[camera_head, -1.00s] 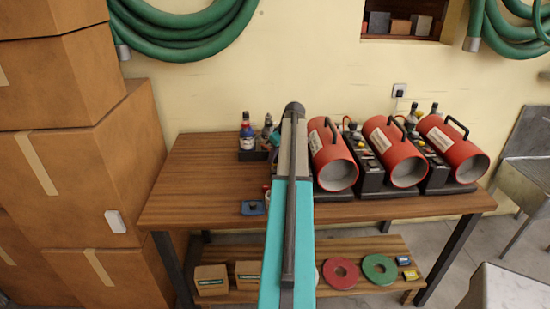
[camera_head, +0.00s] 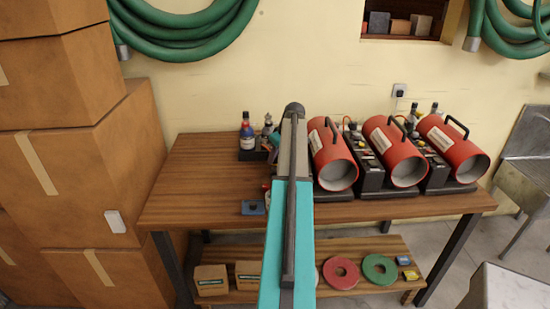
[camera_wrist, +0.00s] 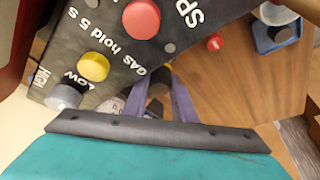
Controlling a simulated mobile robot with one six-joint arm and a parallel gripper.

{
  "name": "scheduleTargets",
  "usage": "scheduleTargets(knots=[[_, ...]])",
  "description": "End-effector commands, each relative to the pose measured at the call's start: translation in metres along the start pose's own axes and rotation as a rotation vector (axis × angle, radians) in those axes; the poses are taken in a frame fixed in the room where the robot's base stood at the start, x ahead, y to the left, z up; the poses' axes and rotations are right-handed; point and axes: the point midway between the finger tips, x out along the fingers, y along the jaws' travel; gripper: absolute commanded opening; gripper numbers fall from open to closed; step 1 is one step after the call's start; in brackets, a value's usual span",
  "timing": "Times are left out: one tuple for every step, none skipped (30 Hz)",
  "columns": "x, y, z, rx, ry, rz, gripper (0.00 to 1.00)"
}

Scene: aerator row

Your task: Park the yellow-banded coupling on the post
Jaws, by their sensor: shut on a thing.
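In the wrist view my gripper (camera_wrist: 160,90) is shut on a small dark, roundish thing (camera_wrist: 158,83) between its two greyish-purple fingers. The gripper is beside a black control panel (camera_wrist: 115,45) with red, yellow and grey knobs. In the head view my arm hides the gripper, near the left heater. I cannot clearly pick out the post in either view. A blue tray (camera_head: 253,207) lies near the bench's front edge; it also shows in the wrist view (camera_wrist: 275,33).
Three red heaters (camera_head: 330,160) stand on the right of the wooden bench (camera_head: 190,185). Bottles (camera_head: 247,137) stand in a dark holder at the back. Stacked cartons (camera_head: 80,150) rise at the left. The bench's left part is clear. The lower shelf holds boxes and discs.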

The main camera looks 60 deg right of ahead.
Motion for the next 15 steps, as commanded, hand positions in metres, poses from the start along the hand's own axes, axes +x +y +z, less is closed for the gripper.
scheduleTargets(knots=[[0.0009, 0.0, 0.0003, 0.0, 0.0, 0.0, 0.0], [0.0013, 0.0, 0.0004, 0.0, 0.0, 0.0, 0.0], [0.0017, 0.0, 0.0006, 0.0, 0.0, 0.0, 0.0], [0.0021, 0.0, 0.0008, 0.0, 0.0, 0.0, 0.0], [0.0025, 0.0, 0.001, 0.0, 0.0, 0.0, 0.0], [0.0029, 0.0, 0.0011, 0.0, 0.0, 0.0, 0.0], [0.0033, 0.0, 0.0013, 0.0, 0.0, 0.0, 0.0], [0.0036, 0.0, 0.0014, 0.0, 0.0, 0.0, 0.0], [0.0041, 0.0001, 0.0016, 0.0, 0.001, 0.0, 0.0], [0.0045, 0.0001, 0.0018, 0.0, 0.001, 0.0, 0.0], [0.0048, 0.0001, 0.0019, 0.0, 0.001, 0.0, 0.0], [0.0053, 0.0001, 0.0022, 0.0, 0.001, 0.0, 0.0], [0.0057, 0.0001, 0.0023, 0.0, 0.001, 0.0, 0.0], [0.006, 0.0001, 0.0025, 0.0, 0.001, 0.0, 0.0], [0.0065, 0.0001, 0.0026, 0.0, 0.001, 0.0, 0.0]])
